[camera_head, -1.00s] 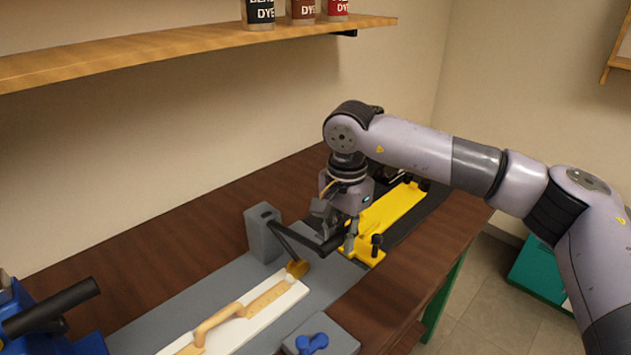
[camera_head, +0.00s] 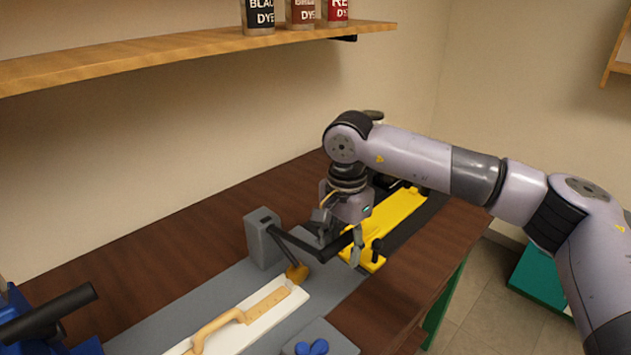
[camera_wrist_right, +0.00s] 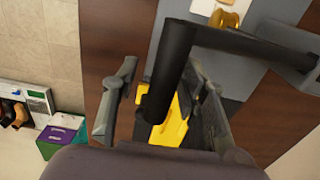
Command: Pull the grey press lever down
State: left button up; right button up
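The press is a grey post (camera_head: 263,238) with a dark lever arm (camera_head: 296,240) reaching to the right, and a black bar handle (camera_head: 326,250) sits across its end. A brass-coloured piece (camera_head: 297,272) hangs under the arm near the strap. My right gripper (camera_head: 341,238) points down at the handle, with its fingers on either side of it. In the right wrist view the black handle (camera_wrist_right: 172,70) runs between the two open fingers (camera_wrist_right: 160,100), with gaps visible beside it. My left gripper is not in view.
A tan strap (camera_head: 240,314) lies on a white block on the grey base. A yellow fixture (camera_head: 395,220) stands just behind my right gripper. A blue device with a black handle (camera_head: 48,313) is at the left, and a grey block with a blue knob (camera_head: 312,347) in front.

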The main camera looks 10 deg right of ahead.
jog(key=shift+r, duration=0.2)
jog(key=shift+r+p, duration=1.75)
jog(key=shift+r, duration=1.15)
jog(key=shift+f, duration=0.1)
